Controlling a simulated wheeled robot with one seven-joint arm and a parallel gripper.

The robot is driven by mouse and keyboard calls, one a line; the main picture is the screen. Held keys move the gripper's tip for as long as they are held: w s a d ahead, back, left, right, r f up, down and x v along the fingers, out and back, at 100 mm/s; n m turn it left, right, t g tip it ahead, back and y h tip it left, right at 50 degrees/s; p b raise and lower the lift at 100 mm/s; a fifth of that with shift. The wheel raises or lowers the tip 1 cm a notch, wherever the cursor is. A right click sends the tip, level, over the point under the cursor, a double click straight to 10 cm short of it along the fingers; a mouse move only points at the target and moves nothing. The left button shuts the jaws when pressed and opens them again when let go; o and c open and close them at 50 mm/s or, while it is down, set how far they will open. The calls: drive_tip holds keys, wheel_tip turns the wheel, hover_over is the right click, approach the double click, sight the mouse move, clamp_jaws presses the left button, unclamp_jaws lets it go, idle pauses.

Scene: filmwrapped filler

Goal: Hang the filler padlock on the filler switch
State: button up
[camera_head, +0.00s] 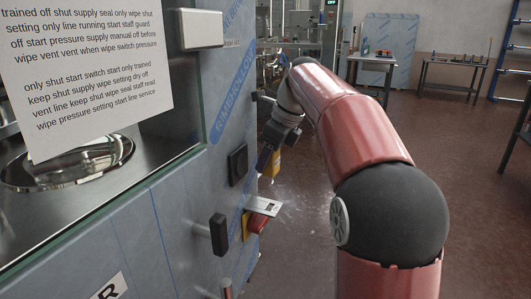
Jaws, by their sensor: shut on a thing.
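My gripper (267,157) is at the end of my red arm, close to the front of the film-covered machine. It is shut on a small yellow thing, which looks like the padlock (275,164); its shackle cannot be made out. Below it, a red knob on a yellow plate, which looks like the switch (257,223), sticks out from the machine front. A pale metal plate with a dark mark (264,206) juts out just above the red knob. The padlock is above the switch and appears apart from it.
The machine's front (165,225) is wrapped in bluish film. A black handle (218,234), a dark square fitting (238,164) and a grey box (200,28) stick out from it. A printed sheet (85,75) hangs at upper left. Open floor (480,190) lies to the right, with tables behind.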

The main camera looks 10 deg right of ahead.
sight(270, 185)
drive_tip(key=shift+a, duration=0.1)
drive_tip(key=shift+f, duration=0.2)
drive_tip(key=shift+f+b, duration=2.5)
drive_tip(key=shift+f, duration=2.1)
drive_tip(key=shift+f, duration=0.3)
drive_tip(key=o, duration=1.2)
drive_tip(key=shift+o, duration=0.2)
